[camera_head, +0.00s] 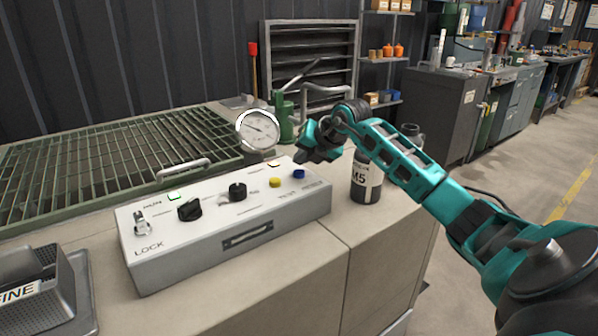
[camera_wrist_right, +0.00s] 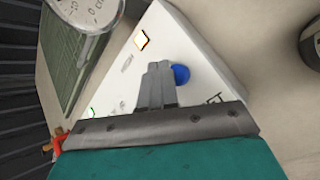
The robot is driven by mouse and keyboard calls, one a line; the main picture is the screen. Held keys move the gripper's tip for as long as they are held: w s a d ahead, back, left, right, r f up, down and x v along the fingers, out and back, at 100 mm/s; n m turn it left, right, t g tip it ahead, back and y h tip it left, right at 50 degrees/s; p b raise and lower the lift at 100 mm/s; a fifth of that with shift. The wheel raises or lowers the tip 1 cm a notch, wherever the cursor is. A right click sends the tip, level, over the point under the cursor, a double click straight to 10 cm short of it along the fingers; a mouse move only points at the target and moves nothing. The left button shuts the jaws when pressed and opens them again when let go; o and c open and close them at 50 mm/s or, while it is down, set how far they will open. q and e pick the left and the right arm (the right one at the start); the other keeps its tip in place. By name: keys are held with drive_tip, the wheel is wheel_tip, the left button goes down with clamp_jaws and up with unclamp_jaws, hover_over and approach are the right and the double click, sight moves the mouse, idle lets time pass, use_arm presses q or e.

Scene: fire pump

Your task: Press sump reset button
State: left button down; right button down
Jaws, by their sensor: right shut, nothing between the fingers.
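The grey control box (camera_head: 225,222) sits on the counter. Its sloping top carries a key switch marked LOCK (camera_head: 141,222), two black knobs (camera_head: 190,209), a yellow button (camera_head: 275,182) and a blue button (camera_head: 298,174). I cannot read which button is the sump reset. My right gripper (camera_head: 302,158) is shut and empty, just above the blue button end of the box. In the right wrist view the shut fingertips (camera_wrist_right: 158,68) lie beside the blue button (camera_wrist_right: 181,74), partly overlapping it; contact cannot be told. My left gripper is not in view.
A round gauge (camera_head: 258,129) stands behind the box, with a green pump (camera_head: 285,119) beyond. A dark bottle marked M5 (camera_head: 366,180) stands right of the box, under my right arm. A green grating (camera_head: 110,150) lies left; a metal tray (camera_head: 78,290) is front left.

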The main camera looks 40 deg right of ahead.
idle(0.7)
drive_tip(key=shift+f, duration=0.45)
drive_tip(key=shift+f+b, duration=0.55)
idle(0.6)
drive_tip(key=shift+r, duration=0.1)
drive_tip(key=shift+r+p, duration=0.8)
drive_tip(key=shift+r, duration=0.05)
